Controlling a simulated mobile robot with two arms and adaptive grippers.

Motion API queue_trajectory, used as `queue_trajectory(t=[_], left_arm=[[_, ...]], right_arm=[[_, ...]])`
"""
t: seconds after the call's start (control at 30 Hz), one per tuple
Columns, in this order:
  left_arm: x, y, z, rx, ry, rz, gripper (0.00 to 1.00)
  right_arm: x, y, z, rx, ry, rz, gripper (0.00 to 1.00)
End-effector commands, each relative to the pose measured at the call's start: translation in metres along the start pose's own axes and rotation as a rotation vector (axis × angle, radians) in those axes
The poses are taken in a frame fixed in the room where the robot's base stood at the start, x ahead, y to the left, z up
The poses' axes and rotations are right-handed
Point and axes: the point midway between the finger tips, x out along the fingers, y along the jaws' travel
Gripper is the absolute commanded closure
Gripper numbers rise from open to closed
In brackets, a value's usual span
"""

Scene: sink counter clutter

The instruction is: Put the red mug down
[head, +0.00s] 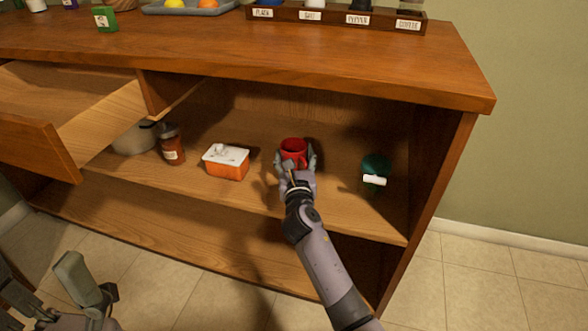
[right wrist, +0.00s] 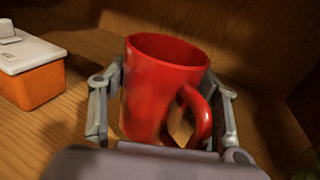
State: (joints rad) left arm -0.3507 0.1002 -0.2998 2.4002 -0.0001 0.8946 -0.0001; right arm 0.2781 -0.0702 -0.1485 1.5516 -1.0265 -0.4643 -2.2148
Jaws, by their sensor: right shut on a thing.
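The red mug (head: 293,150) is upright in the open middle shelf of the wooden cabinet (head: 340,185). My right gripper (head: 295,165) is shut on it, with one finger on each side. In the right wrist view the mug (right wrist: 160,85) stands between the fingers of the right gripper (right wrist: 165,110), its handle turned toward the camera at the right. The mug's base is partly hidden by the gripper, so I cannot tell whether it touches the shelf board. My left gripper (head: 85,290) is at the lower left, away from the cabinet; its fingertips are not clear.
On the shelf, an orange box with a white lid (head: 227,162) is left of the mug and a dark green container (head: 376,170) is right. A brown jar (head: 172,145) stands farther left. An open drawer (head: 40,146) juts out at the left. The shelf front near the mug is clear.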

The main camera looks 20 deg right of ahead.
Motion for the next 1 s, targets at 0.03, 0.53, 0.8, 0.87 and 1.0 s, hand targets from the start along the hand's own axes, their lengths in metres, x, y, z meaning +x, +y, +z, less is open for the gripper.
queue_trajectory(t=[0.03, 0.53, 0.8, 0.87, 1.0], left_arm=[[-0.01, 0.0, 0.0, -0.001, 0.013, 0.0, 0.26], [-0.016, 0.0, 0.004, 0.001, 0.018, 0.006, 0.26], [-0.015, 0.0, 0.004, 0.001, 0.017, 0.006, 0.26], [-0.015, 0.0, 0.004, 0.001, 0.017, 0.006, 0.26], [-0.016, 0.0, 0.004, 0.001, 0.017, 0.006, 0.26]], right_arm=[[0.0, 0.001, -0.014, 0.001, 0.001, 0.0, 0.81], [0.0, 0.001, -0.031, -0.001, 0.002, 0.0, 0.43], [0.0, 0.001, -0.03, 0.0, 0.002, 0.0, 0.24], [0.0, 0.001, -0.03, 0.0, 0.002, 0.0, 0.23], [0.0, 0.001, -0.03, 0.0, 0.002, 0.0, 0.23]])
